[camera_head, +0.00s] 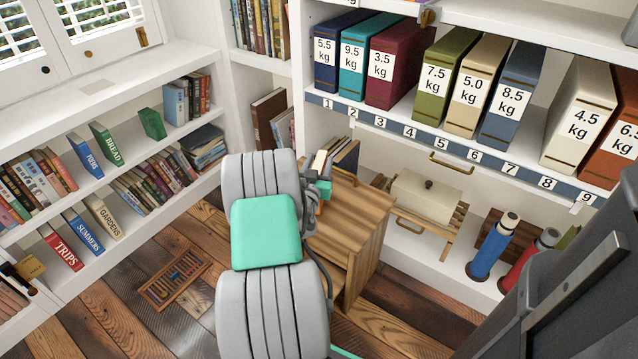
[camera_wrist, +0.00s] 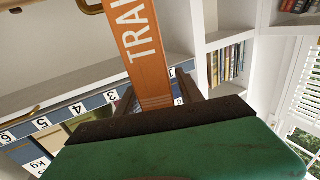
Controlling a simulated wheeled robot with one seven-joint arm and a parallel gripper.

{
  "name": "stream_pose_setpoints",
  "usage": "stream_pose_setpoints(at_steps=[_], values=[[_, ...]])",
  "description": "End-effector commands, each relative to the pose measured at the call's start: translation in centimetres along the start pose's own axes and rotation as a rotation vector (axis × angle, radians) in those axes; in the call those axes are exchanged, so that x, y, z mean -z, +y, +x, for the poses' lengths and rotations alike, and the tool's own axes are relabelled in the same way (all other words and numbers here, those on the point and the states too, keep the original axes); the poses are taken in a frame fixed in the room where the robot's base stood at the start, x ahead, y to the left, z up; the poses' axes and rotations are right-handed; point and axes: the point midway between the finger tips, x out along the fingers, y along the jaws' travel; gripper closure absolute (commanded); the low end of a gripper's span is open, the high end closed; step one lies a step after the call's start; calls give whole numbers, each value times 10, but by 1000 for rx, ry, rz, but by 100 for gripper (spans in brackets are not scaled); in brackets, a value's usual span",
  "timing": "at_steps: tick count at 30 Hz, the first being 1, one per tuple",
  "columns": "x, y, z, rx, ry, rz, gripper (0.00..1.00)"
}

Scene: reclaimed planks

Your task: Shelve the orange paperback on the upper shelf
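The orange paperback with white letters starting "TRA" (camera_wrist: 146,50) runs up out of the top of the wrist view. The upper shelf (camera_head: 404,118) at the right holds several weight-labelled volumes above a blue numbered strip. Gaps show between the 3.5 and 7.5 kg volumes and between the 8.5 and 4.5 kg ones.
A wooden cabinet (camera_head: 350,225) stands below my gripper, with a few books at its back. A cream box (camera_head: 426,196) and blue and red cylinders sit on the lower shelf. Bookcases (camera_head: 100,210) line the left, and a wooden tray (camera_head: 174,278) lies on the plank floor.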

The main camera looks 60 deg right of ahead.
Motion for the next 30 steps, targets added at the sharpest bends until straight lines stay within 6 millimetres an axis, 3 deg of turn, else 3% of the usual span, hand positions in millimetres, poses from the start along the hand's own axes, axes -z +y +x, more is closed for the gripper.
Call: stream_pose_setpoints(at_steps=[15, 30], values=[[0, 0, 0, 0, 0, 0, 100], [0, 0, 0, 0, 0, 0, 100]])
